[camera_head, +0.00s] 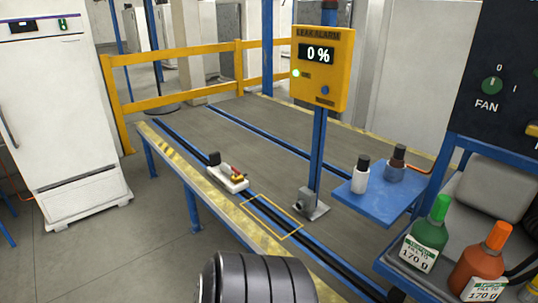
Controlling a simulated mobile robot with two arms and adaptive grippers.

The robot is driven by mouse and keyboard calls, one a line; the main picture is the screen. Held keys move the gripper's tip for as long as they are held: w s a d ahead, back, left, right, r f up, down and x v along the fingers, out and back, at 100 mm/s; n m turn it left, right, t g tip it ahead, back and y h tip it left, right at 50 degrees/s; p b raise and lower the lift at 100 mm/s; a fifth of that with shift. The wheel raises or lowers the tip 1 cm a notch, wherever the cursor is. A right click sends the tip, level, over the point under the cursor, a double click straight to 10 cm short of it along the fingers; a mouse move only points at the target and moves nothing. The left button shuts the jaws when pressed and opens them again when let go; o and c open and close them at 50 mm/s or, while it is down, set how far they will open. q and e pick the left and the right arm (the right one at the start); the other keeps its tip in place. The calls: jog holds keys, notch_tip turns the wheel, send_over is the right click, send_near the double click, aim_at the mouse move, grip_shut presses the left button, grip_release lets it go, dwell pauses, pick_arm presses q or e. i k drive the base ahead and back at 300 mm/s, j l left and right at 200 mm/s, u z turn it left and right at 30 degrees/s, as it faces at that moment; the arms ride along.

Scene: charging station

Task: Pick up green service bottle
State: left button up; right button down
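The green service bottle (430,235) stands upright at the lower right of the head view. It has a bright green cap and a white label that reads "170 g". It stands on a blue-edged cart or shelf, to the left of a similar orange bottle (480,262), with a small gap between them. Neither my left nor my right gripper shows in this view.
A blue side shelf (385,200) behind holds a white bottle (361,176) and a grey-brown one (396,165). A yellow leak alarm (322,68) reading "0 %" stands on a blue post. A small white carriage (228,180) sits on the rail. A dark ribbed cylinder blocks the bottom edge.

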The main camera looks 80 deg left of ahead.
aim_at(421, 250)
jog(key=u, duration=1.4)
jog(key=i+j+z, duration=0.15)
jog(key=j, duration=0.25)
jog(key=i+j+z, duration=0.2)
jog(key=j, duration=0.2)
jog(key=j+z, duration=0.15)
jog(key=j, duration=0.25)
jog(key=i+j+z, duration=0.2)
jog(key=j, duration=0.25)
jog(key=k, duration=0.1)
